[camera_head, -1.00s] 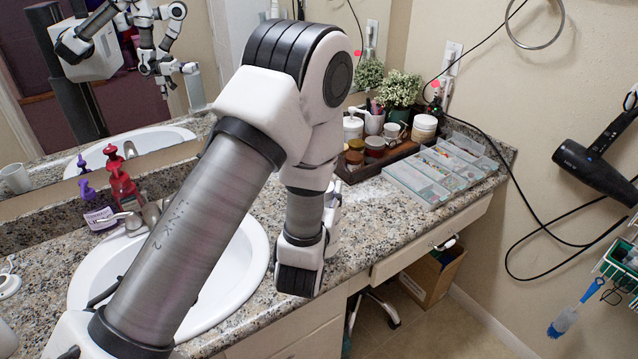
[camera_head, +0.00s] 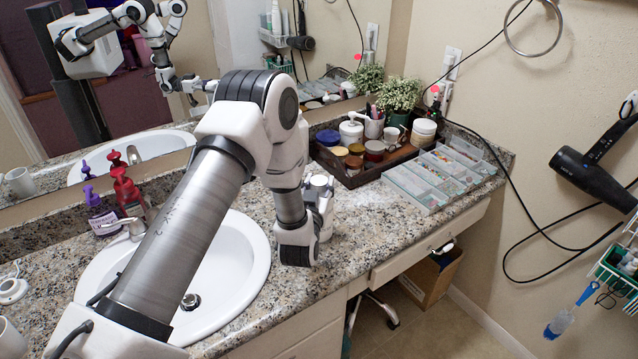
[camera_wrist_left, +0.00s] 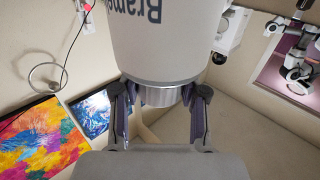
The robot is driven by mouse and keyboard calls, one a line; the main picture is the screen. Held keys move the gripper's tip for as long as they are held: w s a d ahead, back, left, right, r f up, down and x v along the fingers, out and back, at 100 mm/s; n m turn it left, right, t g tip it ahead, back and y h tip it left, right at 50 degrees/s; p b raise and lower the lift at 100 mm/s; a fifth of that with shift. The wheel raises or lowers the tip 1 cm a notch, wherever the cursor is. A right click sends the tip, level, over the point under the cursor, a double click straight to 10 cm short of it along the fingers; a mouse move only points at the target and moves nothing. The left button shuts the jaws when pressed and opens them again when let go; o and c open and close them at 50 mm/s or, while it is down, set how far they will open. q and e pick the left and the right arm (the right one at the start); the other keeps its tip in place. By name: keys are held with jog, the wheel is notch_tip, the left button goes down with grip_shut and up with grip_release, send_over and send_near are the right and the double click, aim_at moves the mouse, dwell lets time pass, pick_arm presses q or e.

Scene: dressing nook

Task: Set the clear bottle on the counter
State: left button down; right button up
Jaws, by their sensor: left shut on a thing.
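In the left wrist view my left gripper (camera_wrist_left: 160,100) is shut on a pale bottle (camera_wrist_left: 155,40). The fingers close on either side of its grey ribbed part, and the wide body with upside-down dark lettering fills the top of that view. It looks pale grey; I cannot tell how clear it is. In the head view my left arm reaches over the sink towards the counter (camera_head: 372,222). My fingers and the bottle cannot be made out there. My right gripper is not in view.
A dark tray of jars (camera_head: 360,175) and a clear compartment organizer (camera_head: 430,180) stand at the counter's back right. The sink (camera_head: 245,285) lies under my arm. Bare granite lies before the tray.

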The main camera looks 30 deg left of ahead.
pick_arm(q)
jog(key=shift+f, duration=0.1)
jog(key=c, duration=0.6)
grip_release()
jog(key=shift+r, duration=0.2)
jog(key=shift+s+d+f, duration=0.1)
jog(key=shift+s+d, duration=0.05)
jog(key=shift+s, duration=0.15)
jog(key=b+v, duration=0.2)
jog(key=v, duration=0.9)
jog(key=shift+s+d, duration=0.1)
jog(key=shift+s, duration=0.15)
